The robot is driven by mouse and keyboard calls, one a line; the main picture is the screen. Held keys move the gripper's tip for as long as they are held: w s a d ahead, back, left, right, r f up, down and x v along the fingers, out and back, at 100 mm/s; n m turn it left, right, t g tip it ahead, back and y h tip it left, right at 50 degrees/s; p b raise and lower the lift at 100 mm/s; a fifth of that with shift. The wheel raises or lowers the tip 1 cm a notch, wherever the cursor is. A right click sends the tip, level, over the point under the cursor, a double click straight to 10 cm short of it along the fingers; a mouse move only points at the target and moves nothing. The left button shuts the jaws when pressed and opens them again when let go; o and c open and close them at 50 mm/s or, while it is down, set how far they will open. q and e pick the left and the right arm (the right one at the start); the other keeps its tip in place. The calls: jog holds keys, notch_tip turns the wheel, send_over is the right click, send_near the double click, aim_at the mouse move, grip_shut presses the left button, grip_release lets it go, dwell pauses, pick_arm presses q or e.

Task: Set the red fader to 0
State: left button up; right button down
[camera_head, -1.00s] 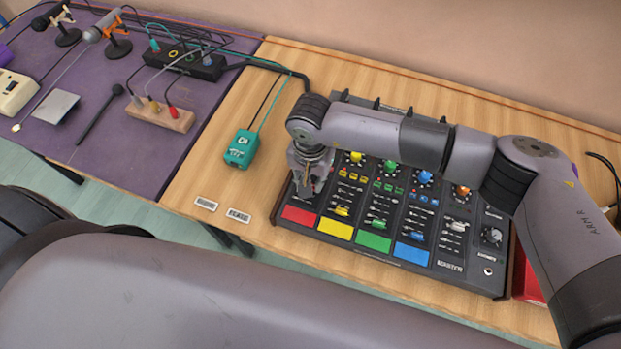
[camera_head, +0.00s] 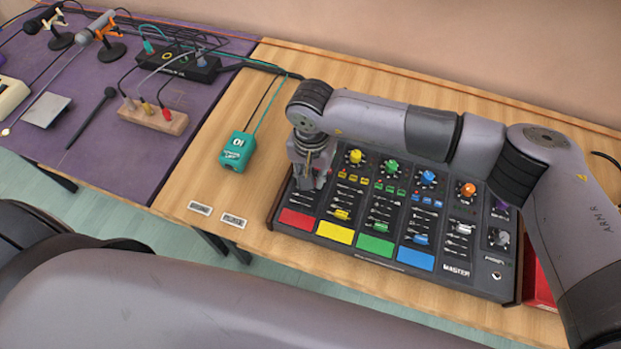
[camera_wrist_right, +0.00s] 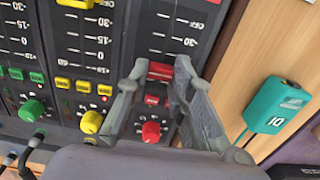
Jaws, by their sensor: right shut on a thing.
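The red fader cap (camera_wrist_right: 160,71) shows in the right wrist view at the end of the red channel's slot, between my fingertips. My right gripper (camera_wrist_right: 161,68) is shut on it, one finger on each side. Scale marks toward OFF and 30 (camera_wrist_right: 178,42) show beyond the cap; the fingers hide the marks right beside it. In the head view my right gripper (camera_head: 309,183) is over the red channel of the mixer (camera_head: 455,272), above the red pad (camera_head: 297,219), and covers the fader. My left gripper is not in view.
A red button (camera_wrist_right: 151,100) and red knob (camera_wrist_right: 151,132) lie close to the fingers. Yellow fader cap (camera_head: 342,214) is in the neighbouring channel. A teal box (camera_head: 236,151) stands left of the mixer, with bare wood between.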

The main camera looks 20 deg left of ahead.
jog(key=c, duration=1.4)
grip_release()
notch_tip(320, 180, up, 12)
